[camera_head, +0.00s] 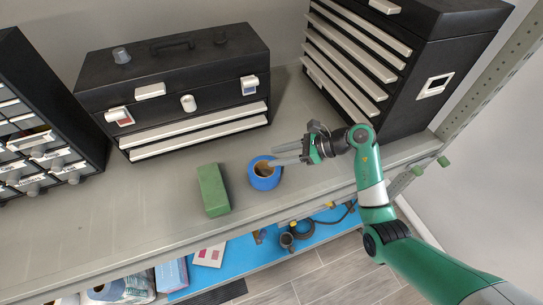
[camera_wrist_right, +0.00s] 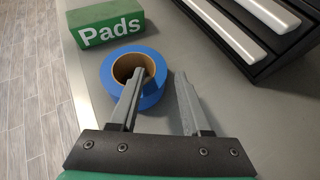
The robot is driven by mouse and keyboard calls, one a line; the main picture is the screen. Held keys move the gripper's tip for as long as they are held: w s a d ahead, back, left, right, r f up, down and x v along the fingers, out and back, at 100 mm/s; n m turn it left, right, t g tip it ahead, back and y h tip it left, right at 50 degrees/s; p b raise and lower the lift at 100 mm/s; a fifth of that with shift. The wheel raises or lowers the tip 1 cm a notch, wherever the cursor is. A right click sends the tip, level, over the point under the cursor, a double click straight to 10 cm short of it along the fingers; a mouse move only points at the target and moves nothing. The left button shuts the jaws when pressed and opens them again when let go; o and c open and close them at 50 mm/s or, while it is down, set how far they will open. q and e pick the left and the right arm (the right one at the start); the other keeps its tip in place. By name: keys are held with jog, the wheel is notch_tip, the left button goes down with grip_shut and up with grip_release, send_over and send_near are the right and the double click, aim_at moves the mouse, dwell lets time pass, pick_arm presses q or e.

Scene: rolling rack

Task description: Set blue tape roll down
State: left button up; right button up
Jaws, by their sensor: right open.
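The blue tape roll (camera_head: 264,182) lies flat on the grey shelf, its brown core facing up; it also shows in the right wrist view (camera_wrist_right: 151,98). My right gripper (camera_head: 274,158) reaches in from the right and is open. In the right wrist view the gripper (camera_wrist_right: 160,73) has one finger over or in the roll's core and the other outside its right side, with the roll's blue wall between them. I cannot tell whether either finger touches it. My left gripper is not in view.
A green Pads box (camera_head: 213,190) stands just left of the roll. A black toolbox (camera_head: 175,85) is behind, and a black drawer cabinet (camera_head: 400,60) is at the back right. A small-drawer organizer (camera_head: 40,120) is at left. The grey shelf (camera_head: 110,215) is bare at front left.

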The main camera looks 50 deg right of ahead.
jog(key=v, duration=0.9)
jog(key=shift+s, duration=0.15)
jog(key=shift+d+r, duration=0.1)
jog(key=shift+r, duration=0.1)
